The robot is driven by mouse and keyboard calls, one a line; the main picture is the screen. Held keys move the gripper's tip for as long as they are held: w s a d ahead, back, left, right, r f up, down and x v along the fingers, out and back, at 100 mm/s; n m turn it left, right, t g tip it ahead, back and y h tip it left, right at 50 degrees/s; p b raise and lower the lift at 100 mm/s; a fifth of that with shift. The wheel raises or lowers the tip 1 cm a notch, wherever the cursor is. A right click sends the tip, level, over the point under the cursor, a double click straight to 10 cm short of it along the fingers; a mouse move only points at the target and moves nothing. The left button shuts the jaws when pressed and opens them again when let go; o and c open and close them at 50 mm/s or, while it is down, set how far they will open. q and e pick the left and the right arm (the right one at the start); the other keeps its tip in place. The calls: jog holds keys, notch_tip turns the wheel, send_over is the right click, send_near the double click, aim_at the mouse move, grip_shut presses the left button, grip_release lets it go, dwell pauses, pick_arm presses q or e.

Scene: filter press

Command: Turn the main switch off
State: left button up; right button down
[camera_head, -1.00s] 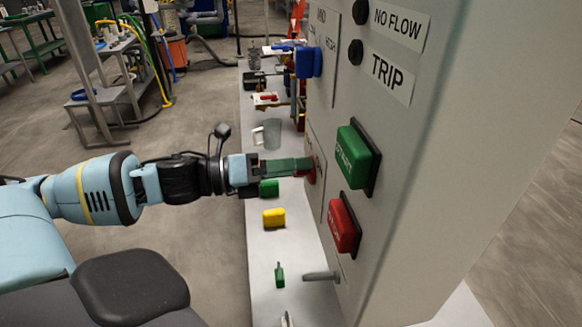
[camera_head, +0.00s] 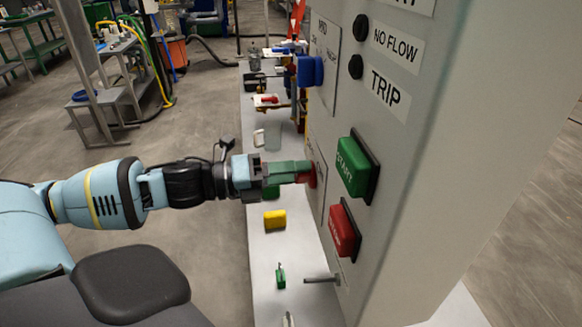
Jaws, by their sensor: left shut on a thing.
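The main switch (camera_head: 312,176) appears to be the red knob low on the grey control cabinet (camera_head: 430,190), left of the push buttons. My left gripper (camera_head: 300,172) reaches in from the left and is shut on this red knob. Its fingers cover most of the knob, so the knob's angle and any position labels are hidden. My right gripper is not in view.
A green START button (camera_head: 356,166) and a red button (camera_head: 343,232) stick out of the cabinet face. A blue knob (camera_head: 310,70) is above. A yellow block (camera_head: 275,220), a clear jug (camera_head: 272,135) and small green items are on the narrow white bench (camera_head: 262,262).

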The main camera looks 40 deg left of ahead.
aim_at(295, 177)
pick_arm(q)
jog(key=shift+f+n+p, duration=0.2)
jog(key=shift+n+p, duration=1.85)
jog(key=shift+n, duration=1.85)
jog(key=shift+f+n+p, duration=0.2)
jog(key=shift+n+p, duration=1.85)
jog(key=shift+n, duration=1.85)
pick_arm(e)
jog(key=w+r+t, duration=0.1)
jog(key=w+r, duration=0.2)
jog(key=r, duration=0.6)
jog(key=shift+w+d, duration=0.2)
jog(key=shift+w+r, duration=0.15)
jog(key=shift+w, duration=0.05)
pick_arm(q)
jog(key=o, duration=1)
jog(key=shift+s+f, duration=0.1)
jog(key=shift+p+v, duration=0.45)
jog(key=shift+v, duration=2.1)
jog(key=shift+p+v, duration=0.3)
jog(key=shift+v, duration=1.05)
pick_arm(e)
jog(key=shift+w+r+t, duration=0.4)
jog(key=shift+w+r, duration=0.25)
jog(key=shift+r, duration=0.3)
pick_arm(q)
jog(key=shift+f, duration=0.1)
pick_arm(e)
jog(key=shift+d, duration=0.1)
